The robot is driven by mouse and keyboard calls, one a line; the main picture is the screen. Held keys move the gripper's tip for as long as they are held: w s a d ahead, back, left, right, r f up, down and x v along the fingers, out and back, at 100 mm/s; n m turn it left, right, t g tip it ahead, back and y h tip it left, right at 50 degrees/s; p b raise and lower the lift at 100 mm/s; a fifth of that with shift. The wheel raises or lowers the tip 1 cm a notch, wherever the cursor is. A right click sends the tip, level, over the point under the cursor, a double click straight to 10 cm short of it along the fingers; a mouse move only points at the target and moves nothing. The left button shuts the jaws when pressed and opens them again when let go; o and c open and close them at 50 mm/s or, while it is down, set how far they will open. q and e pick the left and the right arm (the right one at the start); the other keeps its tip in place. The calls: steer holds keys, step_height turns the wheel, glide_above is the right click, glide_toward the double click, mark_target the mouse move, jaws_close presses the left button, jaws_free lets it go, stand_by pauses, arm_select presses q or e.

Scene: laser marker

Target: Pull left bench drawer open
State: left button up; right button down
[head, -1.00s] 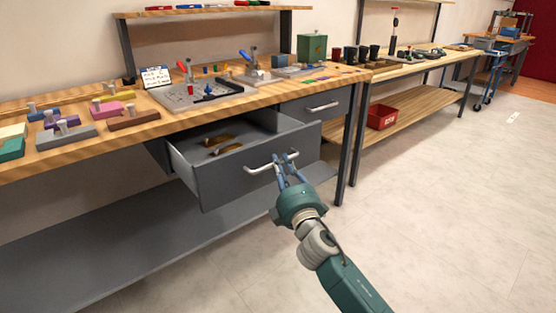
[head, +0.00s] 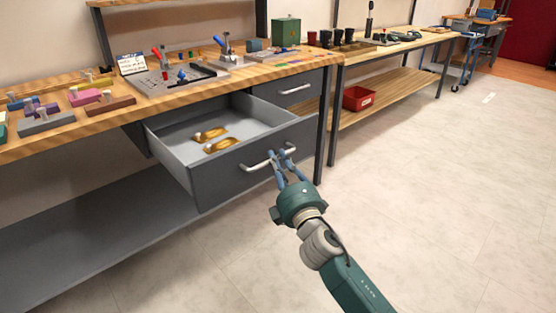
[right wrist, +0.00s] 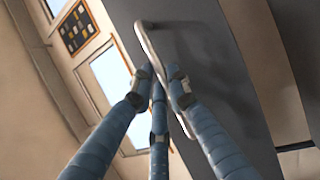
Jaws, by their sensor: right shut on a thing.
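The left bench drawer (head: 240,168) is a grey drawer under the wooden bench top, standing well out from the bench. Two brass-coloured items (head: 212,139) lie inside it. My right gripper (head: 283,156) is shut on the drawer's pale bar handle (head: 256,165), near the handle's right end. In the right wrist view the blue fingers close around the handle (right wrist: 148,45), against the dark drawer front (right wrist: 195,55). My left gripper is not in view.
A closed drawer with its own handle (head: 297,89) sits to the right, beside a bench leg (head: 324,125). Blocks and tools stand on the bench top (head: 110,119). A red bin (head: 358,98) rests on the neighbouring lower shelf. The floor to the right is clear.

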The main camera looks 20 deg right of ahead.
steer(key=c, duration=1.7)
jaws_free()
steer(key=shift+o, duration=0.2)
steer(key=shift+s, duration=0.1)
steer(key=s+f, duration=0.2)
steer(key=s, duration=0.9)
steer(key=shift+s+a, duration=0.3)
steer(key=shift+a, duration=0.05)
steer(key=shift+f, duration=0.2)
